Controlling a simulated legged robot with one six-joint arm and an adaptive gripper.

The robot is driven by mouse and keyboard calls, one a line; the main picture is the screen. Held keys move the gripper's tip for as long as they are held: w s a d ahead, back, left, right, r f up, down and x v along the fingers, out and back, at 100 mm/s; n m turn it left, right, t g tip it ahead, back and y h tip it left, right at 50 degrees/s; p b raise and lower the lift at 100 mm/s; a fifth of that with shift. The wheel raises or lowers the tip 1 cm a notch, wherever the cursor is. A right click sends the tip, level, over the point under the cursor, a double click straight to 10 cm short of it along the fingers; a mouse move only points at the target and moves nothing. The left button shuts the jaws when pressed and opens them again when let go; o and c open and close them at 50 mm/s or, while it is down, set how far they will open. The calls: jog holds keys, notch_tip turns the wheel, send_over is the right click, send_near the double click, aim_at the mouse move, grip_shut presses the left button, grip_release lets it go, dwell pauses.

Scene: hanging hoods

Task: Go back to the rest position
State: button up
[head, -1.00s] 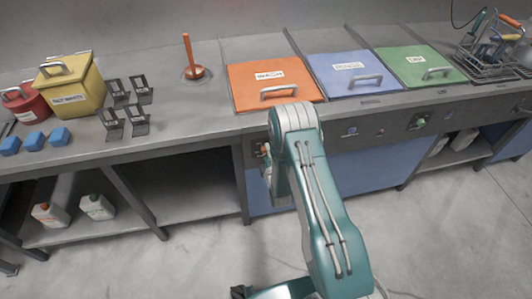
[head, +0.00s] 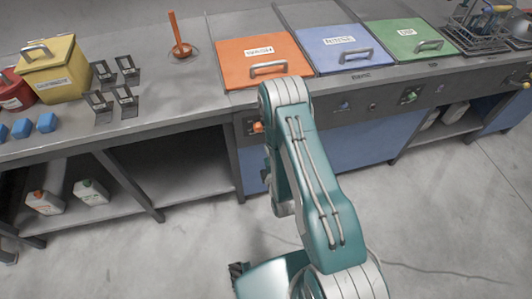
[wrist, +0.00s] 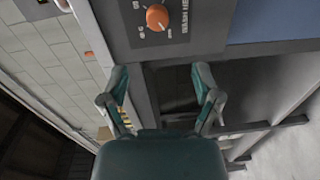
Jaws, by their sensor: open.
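My gripper shows in the wrist view (wrist: 163,98), its two fingers spread apart with nothing between them. In that view it is in front of the counter's control panel (wrist: 170,22), below an orange knob (wrist: 158,17). In the head view my arm is bent, with its elbow in front of the orange lid; the gripper's fingers are hidden there.
The counter carries an orange lid (head: 263,60), a blue lid (head: 336,45) and a green lid (head: 403,38), all shut. A yellow box (head: 52,70) and several black stands (head: 115,88) are at left. Open grey floor (head: 440,215) lies in front.

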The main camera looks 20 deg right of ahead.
jog(key=w+r+m+g, duration=0.3)
jog(key=r+m+g, duration=0.45)
jog(key=r, duration=1.65)
jog(key=s+r+m+g, duration=0.2)
jog(key=s+r+m, duration=0.3)
jog(key=s, duration=0.8)
jog(key=s+r+m+g, duration=0.2)
jog(key=s+r+m, duration=0.3)
jog(key=s, duration=0.9)
notch_tip(320, 180, up, 4)
jog(key=shift+s+f, duration=0.2)
